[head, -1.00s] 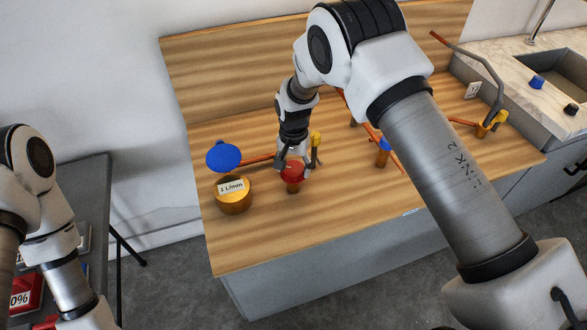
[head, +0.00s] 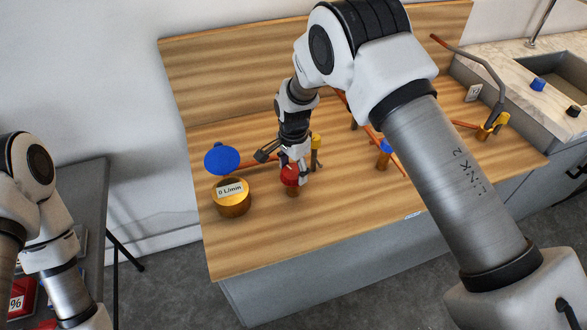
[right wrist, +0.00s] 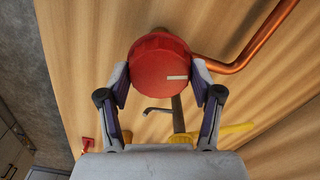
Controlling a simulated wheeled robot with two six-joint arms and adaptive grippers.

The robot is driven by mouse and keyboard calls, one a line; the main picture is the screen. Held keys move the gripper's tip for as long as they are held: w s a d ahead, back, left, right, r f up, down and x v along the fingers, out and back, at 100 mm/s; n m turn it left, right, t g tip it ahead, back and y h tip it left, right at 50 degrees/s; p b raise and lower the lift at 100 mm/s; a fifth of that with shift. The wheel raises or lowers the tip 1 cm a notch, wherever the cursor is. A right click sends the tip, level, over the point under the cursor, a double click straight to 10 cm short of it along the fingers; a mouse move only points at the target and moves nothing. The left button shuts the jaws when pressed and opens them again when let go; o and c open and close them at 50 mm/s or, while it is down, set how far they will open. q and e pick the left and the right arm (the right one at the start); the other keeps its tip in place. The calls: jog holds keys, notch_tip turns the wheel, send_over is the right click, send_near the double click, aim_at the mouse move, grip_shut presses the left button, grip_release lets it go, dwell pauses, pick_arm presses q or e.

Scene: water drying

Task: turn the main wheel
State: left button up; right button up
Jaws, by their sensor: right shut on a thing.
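The main wheel, a red round knob (head: 290,176), stands upright on a copper fitting on the wooden counter. In the right wrist view the red wheel (right wrist: 160,70) fills the space between the fingers, and its white mark points to the right. My right gripper (head: 283,160) is over the wheel from above and shut on it, with one finger on each side (right wrist: 161,82). A brass meter (head: 232,205) left of the wheel has its blue lid up and reads 0 L/min. My left gripper is out of view; only part of the left arm shows.
A copper pipe (right wrist: 250,45) runs beside the wheel. A yellow-handled valve (head: 316,142) stands close behind the gripper. A blue knob (head: 384,147) and another yellow valve (head: 500,120) are farther right. The counter's front (head: 300,225) is clear.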

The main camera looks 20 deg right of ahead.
aim_at(293, 172)
jog(key=shift+s+f, duration=0.15)
jog(key=shift+s, duration=0.05)
jog(key=o, duration=1.1)
jog(key=shift+o, duration=0.2)
jog(key=shift+w+a, duration=0.1)
jog(key=shift+r, duration=0.25)
notch_tip(293, 172, up, 12)
jog(key=shift+f, duration=0.15)
jog(key=shift+f, duration=0.1)
